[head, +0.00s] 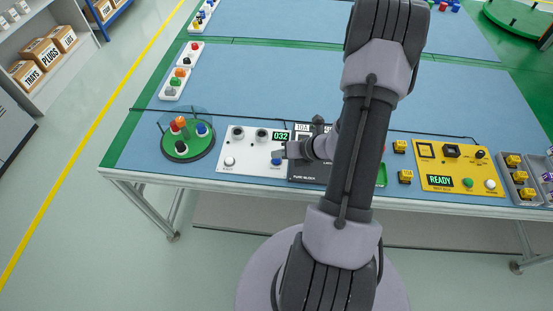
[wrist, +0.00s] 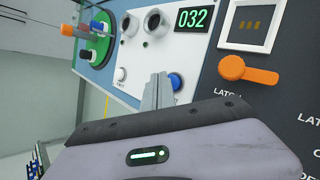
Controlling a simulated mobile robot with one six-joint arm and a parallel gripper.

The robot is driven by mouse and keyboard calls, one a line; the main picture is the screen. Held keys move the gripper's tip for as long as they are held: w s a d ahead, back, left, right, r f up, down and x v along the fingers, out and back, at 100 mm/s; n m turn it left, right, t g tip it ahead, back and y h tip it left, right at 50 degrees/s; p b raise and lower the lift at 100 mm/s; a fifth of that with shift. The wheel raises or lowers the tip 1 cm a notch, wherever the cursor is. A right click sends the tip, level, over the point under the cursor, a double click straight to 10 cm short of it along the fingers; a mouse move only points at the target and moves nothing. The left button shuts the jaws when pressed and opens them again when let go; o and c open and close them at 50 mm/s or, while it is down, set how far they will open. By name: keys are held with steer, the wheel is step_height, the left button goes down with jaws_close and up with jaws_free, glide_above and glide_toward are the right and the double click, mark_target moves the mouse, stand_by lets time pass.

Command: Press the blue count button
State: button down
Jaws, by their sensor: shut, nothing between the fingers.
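The blue count button (wrist: 176,82) sits on the white panel (wrist: 118,85) below a green display reading 032 (wrist: 192,18). In the head view the blue button (head: 277,161) shows at the panel's lower right, beside my gripper (head: 284,153). In the wrist view my gripper (wrist: 158,82) is shut and empty, its fingertips just left of the blue button and partly overlapping it in the picture. I cannot tell whether they touch it. A white button (wrist: 121,74) is on the same panel to the left.
A green turntable (head: 208,146) with colored pegs stands left of the panel. A dark panel with an orange latch handle (wrist: 248,71) adjoins on the right. A yellow panel (head: 455,157) showing READY is farther right. The blue table top behind is mostly clear.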

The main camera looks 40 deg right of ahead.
mark_target(279, 160)
steer(key=shift+f+b, duration=0.4)
stand_by(0.6)
steer(key=shift+r+p, duration=0.75)
steer(key=shift+r, duration=0.1)
step_height(279, 160, up, 5)
steer(key=p, duration=0.4)
steer(key=shift+r, duration=0.15)
stand_by(0.5)
